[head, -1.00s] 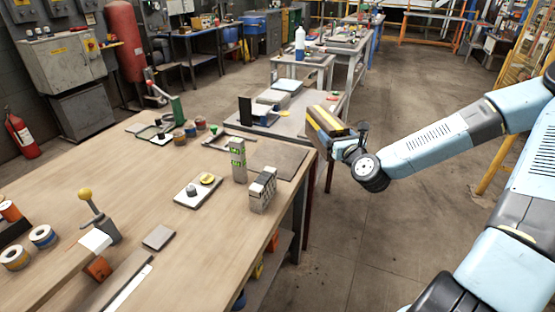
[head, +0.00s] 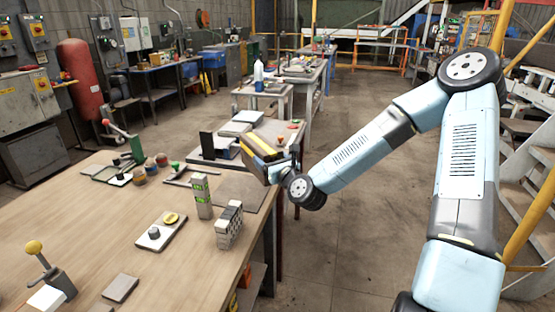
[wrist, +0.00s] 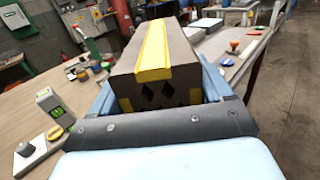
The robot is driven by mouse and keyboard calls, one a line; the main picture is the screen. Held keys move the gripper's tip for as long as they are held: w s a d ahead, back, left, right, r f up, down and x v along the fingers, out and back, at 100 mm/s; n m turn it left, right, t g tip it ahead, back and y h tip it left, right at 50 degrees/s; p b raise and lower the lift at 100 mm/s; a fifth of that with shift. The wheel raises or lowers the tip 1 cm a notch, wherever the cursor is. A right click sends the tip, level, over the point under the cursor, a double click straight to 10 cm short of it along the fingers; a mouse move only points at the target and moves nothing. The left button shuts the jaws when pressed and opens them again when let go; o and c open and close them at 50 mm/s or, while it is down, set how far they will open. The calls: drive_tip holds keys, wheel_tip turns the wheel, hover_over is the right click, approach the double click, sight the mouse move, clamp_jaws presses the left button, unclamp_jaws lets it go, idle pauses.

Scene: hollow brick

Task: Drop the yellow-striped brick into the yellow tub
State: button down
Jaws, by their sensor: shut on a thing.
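The yellow-striped brick (head: 262,149) is a dark block with a yellow band, held up at the end of my arm near the table's far right corner. In the wrist view the brick (wrist: 155,58) fills the space between the two blue fingers, with dark holes in its near face. My gripper (head: 279,168) is shut on it. The brick appears above the table top, but its height cannot be told. I see no yellow tub in these views.
The wooden table (head: 190,280) holds a green-marked block (head: 201,196), a grey holed block (head: 229,225), a white plate with knobs (head: 160,231) and a yellow-knobbed lever (head: 44,262). Open floor (head: 345,240) lies to the table's right.

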drive_tip(key=shift+w+a+f, duration=0.65)
drive_tip(key=shift+a+f, duration=0.65)
drive_tip(key=shift+f, duration=0.45)
drive_tip(key=shift+w+a+f, duration=0.6)
drive_tip(key=shift+a+f, duration=0.65)
drive_tip(key=shift+f, duration=0.5)
drive_tip(key=shift+w+a+f, duration=0.65)
drive_tip(key=shift+a+f, duration=0.65)
drive_tip(key=shift+f, duration=0.45)
unclamp_jaws()
